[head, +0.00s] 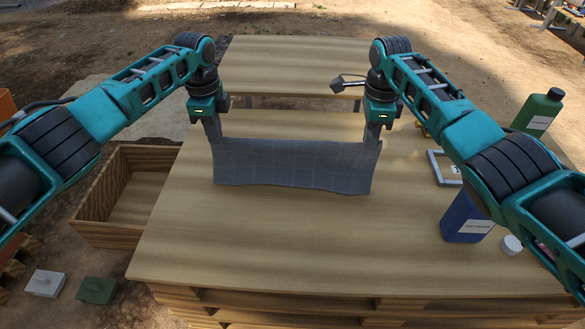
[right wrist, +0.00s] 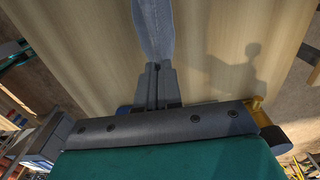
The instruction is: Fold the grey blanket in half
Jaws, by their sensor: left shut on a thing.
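The grey blanket (head: 295,165) hangs as a wide upright sheet above the wooden table between my two grippers. I cannot tell whether its lower edge touches the table. My left gripper (head: 216,136) is shut on its upper left corner. My right gripper (head: 373,136) is at its upper right corner. In the right wrist view the fingers of my right gripper (right wrist: 157,70) are closed together on the blanket (right wrist: 152,30), which runs away from the fingertips. The blanket's far side is hidden.
The wooden table (head: 260,240) is bare in front of the blanket. A blue bottle (head: 466,220), a white cap (head: 511,245), a grey frame (head: 436,168) and a green bottle (head: 538,110) stand at the right. An open wooden crate (head: 120,215) is left of the table. Another table (head: 290,65) stands behind.

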